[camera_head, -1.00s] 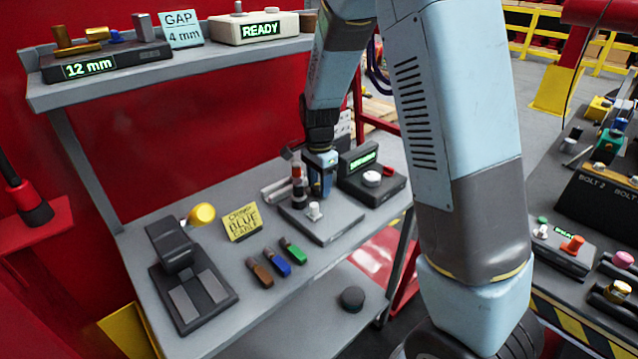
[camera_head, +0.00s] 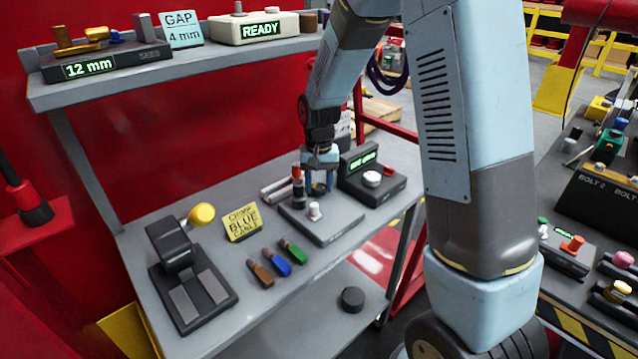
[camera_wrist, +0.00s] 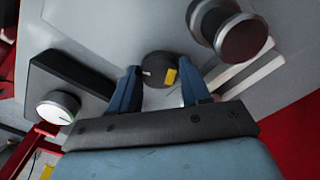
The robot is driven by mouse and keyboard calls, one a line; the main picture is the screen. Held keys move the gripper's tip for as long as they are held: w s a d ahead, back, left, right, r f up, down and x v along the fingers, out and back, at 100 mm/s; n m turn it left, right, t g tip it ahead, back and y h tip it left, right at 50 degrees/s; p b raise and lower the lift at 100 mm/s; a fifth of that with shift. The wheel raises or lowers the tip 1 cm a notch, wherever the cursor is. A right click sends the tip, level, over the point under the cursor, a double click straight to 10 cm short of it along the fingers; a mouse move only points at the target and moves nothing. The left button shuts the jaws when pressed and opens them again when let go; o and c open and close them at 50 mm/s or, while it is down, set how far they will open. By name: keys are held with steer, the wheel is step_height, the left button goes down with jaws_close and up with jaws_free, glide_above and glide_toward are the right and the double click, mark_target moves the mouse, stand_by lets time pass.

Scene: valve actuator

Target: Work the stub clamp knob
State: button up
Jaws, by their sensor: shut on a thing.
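The grey clamp plate (camera_head: 335,226) lies on the bench and bears a small white-topped peg (camera_head: 315,211) and a dark post with a red band (camera_head: 298,184). The post's round top shows at the upper right of the wrist view (camera_wrist: 240,38). A dark round knob with a yellow mark (camera_wrist: 158,66) sits between my fingertips in the wrist view. My gripper (camera_head: 319,187) points down over the plate, just behind the peg, with its blue fingers shut on this knob. The fingers hide most of the knob in the head view.
A black box with a green display, a white dial (camera_head: 372,179) and a red switch stands right of the plate. A yellow note (camera_head: 242,222), several coloured cable pieces (camera_head: 276,264) and a yellow-balled lever press (camera_head: 180,250) lie left. A shelf (camera_head: 200,66) hangs above.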

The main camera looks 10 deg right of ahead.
mark_target(319, 186)
steer(key=n, duration=0.5)
steer(key=shift+w+n, duration=0.15)
steer(key=shift+n, duration=0.15)
steer(key=n, duration=0.5)
steer(key=shift+r+n, duration=0.1)
steer(key=shift+n, duration=0.3)
steer(key=o, duration=1.1)
steer(key=shift+c, duration=0.2)
step_height(319, 186, up, 14)
steer(key=shift+f, duration=0.25)
